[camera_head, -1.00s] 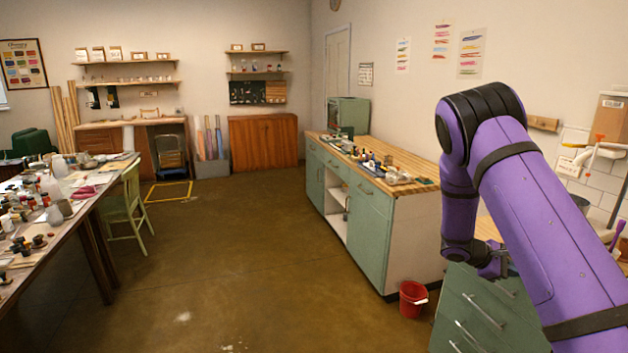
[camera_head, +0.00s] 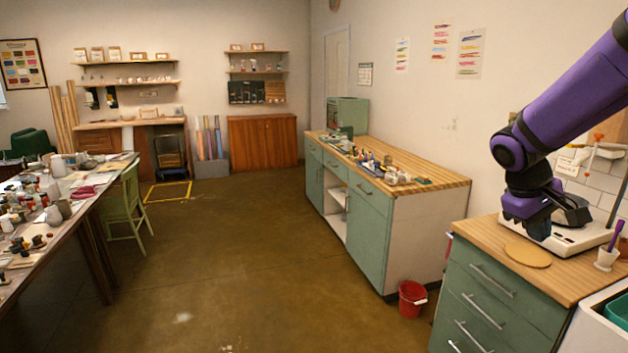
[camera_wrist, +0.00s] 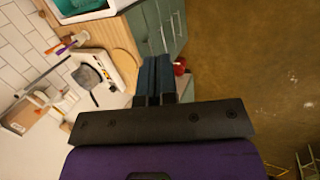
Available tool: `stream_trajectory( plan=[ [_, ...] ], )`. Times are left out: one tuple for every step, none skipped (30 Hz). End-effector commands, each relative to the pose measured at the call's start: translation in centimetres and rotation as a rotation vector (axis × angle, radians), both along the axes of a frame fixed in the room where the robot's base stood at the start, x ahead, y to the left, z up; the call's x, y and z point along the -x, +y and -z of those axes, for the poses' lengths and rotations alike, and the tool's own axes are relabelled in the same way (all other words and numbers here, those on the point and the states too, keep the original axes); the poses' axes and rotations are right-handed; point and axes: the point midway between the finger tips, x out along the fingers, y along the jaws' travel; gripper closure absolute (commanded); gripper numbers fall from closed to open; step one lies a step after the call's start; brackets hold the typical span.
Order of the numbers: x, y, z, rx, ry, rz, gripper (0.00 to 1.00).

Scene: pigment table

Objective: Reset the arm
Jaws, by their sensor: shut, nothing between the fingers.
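My purple arm reaches in from the upper right in the head view. My gripper (camera_head: 527,232) hangs above the near wooden counter, in front of a white device and close to a round wooden disc (camera_head: 527,255). In the wrist view my gripper (camera_wrist: 155,60) has its two dark fingers side by side and shut, with nothing between them. The floor and the edge of the green drawer unit show beyond the fingertips.
The white device (camera_head: 565,240) and a white cup (camera_head: 606,259) stand on the near counter, with a sink (camera_head: 600,330) beside it. A red bucket (camera_head: 412,298) is on the floor by the green cabinet (camera_head: 375,230). The middle floor is clear.

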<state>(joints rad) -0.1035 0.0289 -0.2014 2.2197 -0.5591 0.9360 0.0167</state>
Motion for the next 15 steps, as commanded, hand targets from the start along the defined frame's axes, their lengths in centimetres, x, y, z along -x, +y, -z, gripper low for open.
stream_trajectory(
  plan=[
    [1.1, 0.6, -1.1, -0.030, -0.034, 0.012, 1.00],
    [1.7, 1.0, -1.5, -0.047, -0.051, 0.019, 1.00],
    [2.6, 1.4, -2.1, -0.070, -0.073, 0.028, 1.00],
    [3.2, 1.8, -2.6, -0.087, -0.090, 0.034, 1.00],
    [3.8, 2.2, -3.0, -0.104, -0.108, 0.039, 1.00],
    [4.7, 2.7, -3.6, -0.126, -0.129, 0.046, 1.00],
    [5.3, 3.1, -4.0, -0.143, -0.146, 0.052, 1.00],
    [5.9, 3.4, -4.4, -0.160, -0.162, 0.057, 1.00],
    [6.8, 3.9, -4.8, -0.182, -0.183, 0.063, 1.00],
    [7.4, 4.3, -5.2, -0.198, -0.200, 0.069, 1.00],
    [8.1, 4.7, -5.6, -0.214, -0.217, 0.073, 1.00],
    [9.0, 5.2, -6.0, -0.235, -0.238, 0.080, 1.00],
    [9.6, 5.5, -6.3, -0.251, -0.255, 0.083, 1.00],
    [10.3, 5.9, -6.6, -0.267, -0.271, 0.086, 1.00],
    [11.1, 6.4, -6.9, -0.288, -0.292, 0.091, 1.00]
  ],
)
